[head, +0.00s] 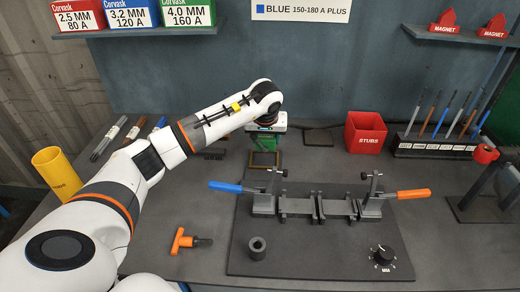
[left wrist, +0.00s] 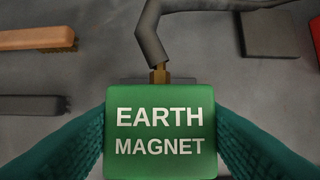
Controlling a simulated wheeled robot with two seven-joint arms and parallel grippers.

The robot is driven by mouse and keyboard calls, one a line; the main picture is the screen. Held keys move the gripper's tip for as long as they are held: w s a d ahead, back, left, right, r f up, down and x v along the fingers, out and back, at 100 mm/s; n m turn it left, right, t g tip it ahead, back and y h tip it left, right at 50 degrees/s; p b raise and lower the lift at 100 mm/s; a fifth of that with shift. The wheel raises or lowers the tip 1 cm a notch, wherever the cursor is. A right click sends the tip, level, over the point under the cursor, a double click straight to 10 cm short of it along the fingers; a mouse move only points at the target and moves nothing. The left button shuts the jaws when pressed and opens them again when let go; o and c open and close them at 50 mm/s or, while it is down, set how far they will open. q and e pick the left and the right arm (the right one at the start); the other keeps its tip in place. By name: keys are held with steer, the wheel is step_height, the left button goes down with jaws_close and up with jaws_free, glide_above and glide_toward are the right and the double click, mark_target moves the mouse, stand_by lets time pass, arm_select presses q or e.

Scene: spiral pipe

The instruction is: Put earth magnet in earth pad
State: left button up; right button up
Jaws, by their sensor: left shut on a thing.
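The earth magnet (head: 264,142) is a green block at the back middle of the table. In the left wrist view the magnet (left wrist: 160,132) faces me with white lettering, and a brass fitting and grey cable run from its far side. My left gripper (head: 266,136) reaches down over it; its teal fingers (left wrist: 160,150) press on both sides. A brass-edged square frame (head: 264,161), which looks like the earth pad, lies just below and in front of the magnet. Whether the magnet touches it is hidden. My right gripper is not in view.
A dark flat block (head: 318,137) and a red stubs bin (head: 365,132) stand to the right. A clamp fixture (head: 315,204) with blue and orange handles sits in front. Brushes (head: 133,130) lie left. An orange T-handle (head: 190,241) lies front left.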

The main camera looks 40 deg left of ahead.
mark_target(264, 160)
arm_select(q)
steer(key=shift+a+f, duration=0.1)
steer(key=shift+f, duration=0.55)
step_height(264, 160, down, 4)
steer(key=shift+r+p, duration=0.2)
steer(key=shift+p, duration=0.2)
steer(key=shift+f, duration=0.2)
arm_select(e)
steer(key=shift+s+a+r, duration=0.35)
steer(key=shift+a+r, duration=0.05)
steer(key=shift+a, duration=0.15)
arm_select(q)
steer(key=o, duration=1.1)
steer(key=shift+s+f, duration=0.1)
steer(key=o, duration=0.4)
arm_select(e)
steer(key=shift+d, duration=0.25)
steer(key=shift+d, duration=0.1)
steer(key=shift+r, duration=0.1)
